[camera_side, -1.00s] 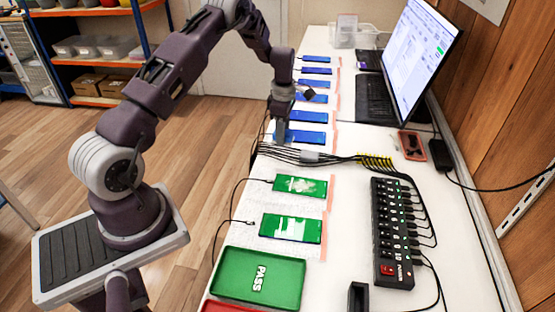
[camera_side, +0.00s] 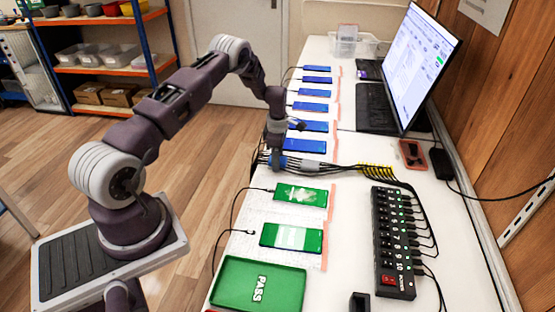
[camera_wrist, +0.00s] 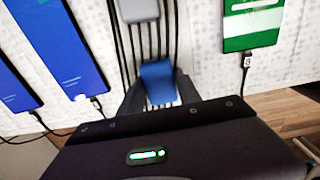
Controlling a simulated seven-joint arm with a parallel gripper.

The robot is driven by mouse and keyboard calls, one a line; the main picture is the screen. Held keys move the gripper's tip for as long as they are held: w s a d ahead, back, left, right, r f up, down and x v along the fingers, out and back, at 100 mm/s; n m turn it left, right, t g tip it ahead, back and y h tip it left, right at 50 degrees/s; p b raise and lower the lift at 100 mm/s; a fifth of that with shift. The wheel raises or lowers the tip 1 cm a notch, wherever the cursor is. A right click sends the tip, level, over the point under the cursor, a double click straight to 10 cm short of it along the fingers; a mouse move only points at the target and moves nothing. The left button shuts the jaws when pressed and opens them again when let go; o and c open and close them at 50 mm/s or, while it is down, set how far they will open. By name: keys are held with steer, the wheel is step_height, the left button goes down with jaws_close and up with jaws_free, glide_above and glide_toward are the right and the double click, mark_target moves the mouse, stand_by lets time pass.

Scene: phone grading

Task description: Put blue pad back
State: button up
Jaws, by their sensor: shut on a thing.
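The blue pad (camera_wrist: 158,82) is a small blue block between the fingers of my gripper (camera_wrist: 160,98) in the wrist view. My gripper is shut on it. The pad lies over the bundle of black cables (camera_wrist: 148,45), in front of the grey cable block; I cannot tell whether it touches the cables. In the side view my gripper (camera_side: 276,162) is low at the table's left edge, at the left end of the cable bundle. There the pad is mostly hidden by the gripper.
Blue-screen phones (camera_side: 304,146) lie in a row behind the cables. Charging cables hang off the left edge.

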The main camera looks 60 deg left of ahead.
steer(key=o, duration=1.3)
step_height(320, 180, up, 12)
steer(key=s+d+r+m+t, duration=0.1)
steer(key=s+d+r+m, duration=0.2)
steer(key=d+r+m, duration=0.6)
steer(key=s+d+r+m+t, duration=0.2)
steer(key=s+d+r, duration=0.3)
steer(key=r, duration=0.8)
steer(key=s+d+r+m+t, duration=0.1)
steer(key=s+d+m, duration=0.3)
steer(key=s, duration=0.3)
steer(key=s+d+r+m, duration=0.1)
steer(key=s+d+m, duration=0.4)
steer(key=s, duration=0.3)
steer(key=s+d+r+m+t, duration=0.1)
steer(key=s+d+m, duration=0.3)
steer(key=s+m, duration=0.3)
steer(key=shift+s+d+r+t, duration=0.2)
steer(key=shift+s+r+t, duration=0.1)
steer(key=shift+s, duration=0.15)
